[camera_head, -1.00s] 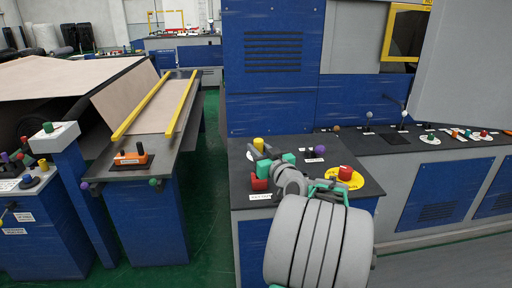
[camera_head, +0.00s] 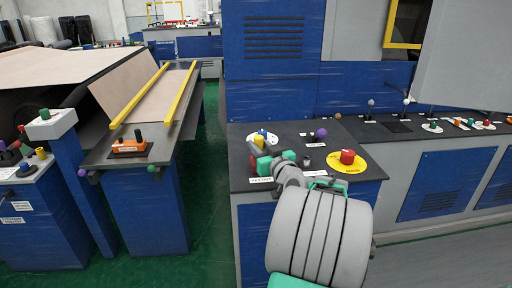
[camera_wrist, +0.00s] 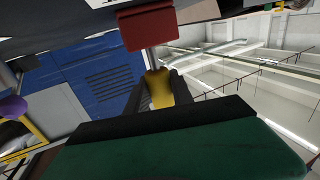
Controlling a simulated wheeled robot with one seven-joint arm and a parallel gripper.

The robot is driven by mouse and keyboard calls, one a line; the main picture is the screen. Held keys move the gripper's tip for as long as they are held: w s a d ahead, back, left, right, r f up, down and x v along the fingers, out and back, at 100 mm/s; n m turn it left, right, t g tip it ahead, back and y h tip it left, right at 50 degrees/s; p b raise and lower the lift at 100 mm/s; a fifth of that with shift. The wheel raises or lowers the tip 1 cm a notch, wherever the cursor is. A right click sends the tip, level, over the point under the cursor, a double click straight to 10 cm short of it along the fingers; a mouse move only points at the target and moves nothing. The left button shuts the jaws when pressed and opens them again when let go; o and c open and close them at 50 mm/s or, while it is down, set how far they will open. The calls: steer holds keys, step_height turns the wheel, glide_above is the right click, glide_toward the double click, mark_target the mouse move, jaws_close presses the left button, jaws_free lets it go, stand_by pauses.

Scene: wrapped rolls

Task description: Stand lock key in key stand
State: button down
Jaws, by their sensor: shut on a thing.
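The lock key has a yellow handle (camera_wrist: 158,88) and a grey shaft. In the wrist view my gripper (camera_wrist: 157,85) is shut on the handle. The shaft runs to the face of a red block (camera_wrist: 146,25), the key stand; I cannot tell how far it is inside. In the head view my gripper (camera_head: 272,160) is low over the front left of the dark worktop. The red stand (camera_head: 253,164) is mostly hidden behind the gripper, above a white label.
A red knob (camera_head: 347,157) on a yellow disc stands right of my gripper. A blue knob (camera_head: 263,132) on a white disc is just behind the key. A purple knob (camera_head: 320,133) and a small dark knob stand nearby. A tall blue cabinet (camera_head: 272,60) rises behind.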

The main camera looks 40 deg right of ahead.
steer(key=shift+f+b, duration=0.8)
steer(key=shift+b, duration=0.35)
stand_by(0.6)
steer(key=c, duration=1)
jaws_free()
steer(key=shift+c, duration=0.2)
